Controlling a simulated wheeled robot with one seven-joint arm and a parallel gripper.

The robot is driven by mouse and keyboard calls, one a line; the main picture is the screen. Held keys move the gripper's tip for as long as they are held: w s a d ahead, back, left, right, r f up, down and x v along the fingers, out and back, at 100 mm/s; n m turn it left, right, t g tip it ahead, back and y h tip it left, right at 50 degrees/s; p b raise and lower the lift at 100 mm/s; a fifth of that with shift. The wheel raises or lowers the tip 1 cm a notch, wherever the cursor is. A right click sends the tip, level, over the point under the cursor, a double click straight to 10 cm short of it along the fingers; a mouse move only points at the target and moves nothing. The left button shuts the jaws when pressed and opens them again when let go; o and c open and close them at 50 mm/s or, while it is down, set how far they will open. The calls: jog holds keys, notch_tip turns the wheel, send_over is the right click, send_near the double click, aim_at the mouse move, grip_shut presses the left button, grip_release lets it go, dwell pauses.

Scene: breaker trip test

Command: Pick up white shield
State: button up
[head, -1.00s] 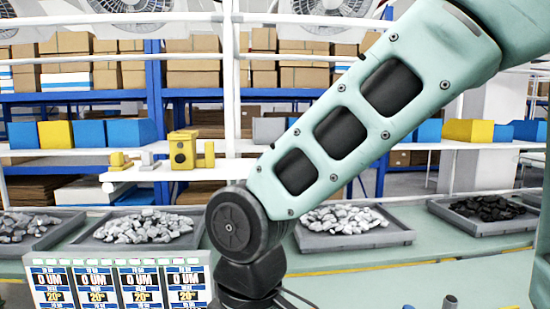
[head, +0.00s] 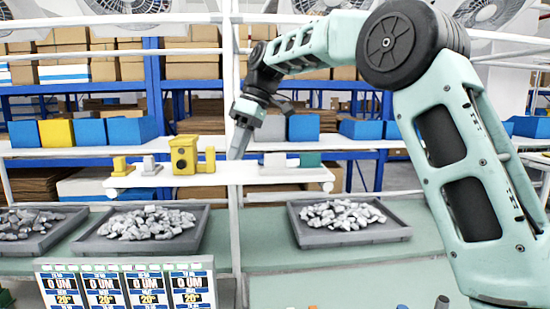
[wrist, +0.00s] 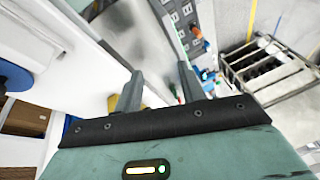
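No piece is clearly identifiable as the white shield. A small whitish-grey piece (head: 150,166) stands on the narrow white shelf (head: 235,175), between yellow pieces. Another pale grey block (head: 275,160) sits further right on the same shelf, beside a teal block (head: 309,160). My gripper (head: 240,150) points down over the middle of this shelf, between the yellow pieces and the pale block. In the wrist view my gripper (wrist: 158,78) has its fingers apart with nothing held between them. Something yellow (wrist: 113,103) shows partly behind the left finger.
A yellow device (head: 184,154) stands on the shelf left of my gripper. Grey trays of rocks (head: 350,238) lie on the bench below. A panel with displays (head: 125,285) stands in front. A white upright post (head: 230,100) runs close to my gripper.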

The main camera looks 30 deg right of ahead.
jog(key=w+d+r+n+p, duration=0.15)
jog(key=w+d+r, duration=0.25)
jog(key=d+r, duration=0.45)
jog(key=n+t+p, duration=0.1)
jog(key=n+p, duration=0.1)
send_near(275, 156)
jog(key=shift+m, duration=0.25)
jog(key=f+b, duration=0.1)
jog(key=w+f+b, duration=0.1)
jog(key=f+b, duration=0.2)
jog(key=shift+w+a+f, duration=0.2)
jog(key=shift+a+f, duration=0.2)
jog(key=shift+a+p+x, duration=0.1)
jog(key=shift+p+x, duration=0.2)
jog(key=shift+x, duration=1.05)
jog(key=shift+a+p+x, duration=0.15)
jog(key=shift+p+x, duration=0.15)
jog(key=shift+x, duration=1)
jog(key=shift+s, duration=0.1)
jog(key=c, duration=0.9)
